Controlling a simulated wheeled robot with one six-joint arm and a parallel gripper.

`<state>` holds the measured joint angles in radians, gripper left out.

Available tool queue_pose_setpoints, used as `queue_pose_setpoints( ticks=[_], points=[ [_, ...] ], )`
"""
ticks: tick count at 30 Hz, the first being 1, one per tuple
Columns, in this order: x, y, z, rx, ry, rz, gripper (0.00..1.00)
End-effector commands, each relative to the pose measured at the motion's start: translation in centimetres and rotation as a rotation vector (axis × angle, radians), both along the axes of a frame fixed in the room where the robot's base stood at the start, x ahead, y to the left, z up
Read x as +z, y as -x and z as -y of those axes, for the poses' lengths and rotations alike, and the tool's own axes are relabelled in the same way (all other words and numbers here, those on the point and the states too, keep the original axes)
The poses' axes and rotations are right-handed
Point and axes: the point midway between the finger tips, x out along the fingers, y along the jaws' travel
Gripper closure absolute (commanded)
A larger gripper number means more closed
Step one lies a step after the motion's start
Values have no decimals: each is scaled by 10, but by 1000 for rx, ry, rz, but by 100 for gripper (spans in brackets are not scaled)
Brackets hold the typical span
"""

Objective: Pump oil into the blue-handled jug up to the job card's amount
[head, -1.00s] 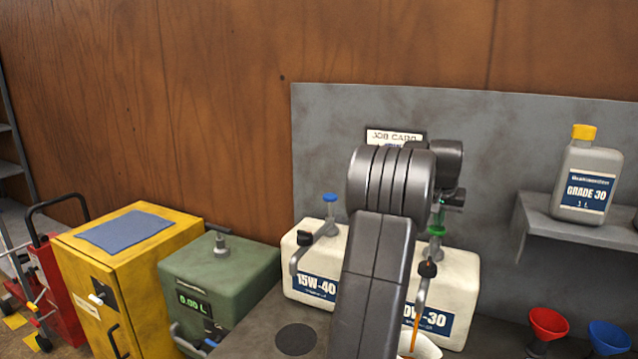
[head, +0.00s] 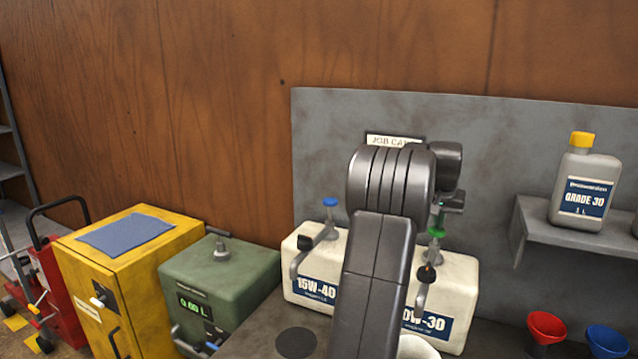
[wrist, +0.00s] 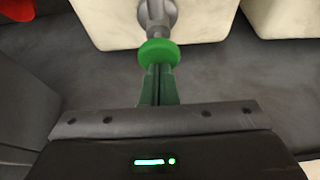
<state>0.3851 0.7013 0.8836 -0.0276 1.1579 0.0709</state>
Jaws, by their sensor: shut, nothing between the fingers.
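My gripper (wrist: 158,88) is shut and empty, with its fingertips at the green pump knob (wrist: 158,52), apparently touching it. In the head view the green knob (head: 436,232) tops the pump on the white 0W-30 container (head: 458,280), whose first label character is hidden by my arm. Its spout (head: 422,294) points down over a white jug (head: 418,347), cut off by the lower frame edge. The jug's handle and oil level are not visible. The job card (head: 394,140) is mostly hidden behind my arm; its amount cannot be read.
A white 15W-40 container (head: 312,288) with a blue-knobbed pump (head: 330,202) stands left. A green box (head: 222,275) shows 0.00 L. A yellow cabinet (head: 130,265) is further left. Red (head: 546,326) and blue funnels (head: 608,338) and a Grade 30 bottle (head: 583,185) are right.

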Motion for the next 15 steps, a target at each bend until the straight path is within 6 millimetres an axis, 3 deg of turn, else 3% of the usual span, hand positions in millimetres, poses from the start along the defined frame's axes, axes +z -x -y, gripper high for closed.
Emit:
queue_pose_setpoints(
  ticks=[15],
  points=[
    [31,0,0,0,0,0,100]
  ],
)
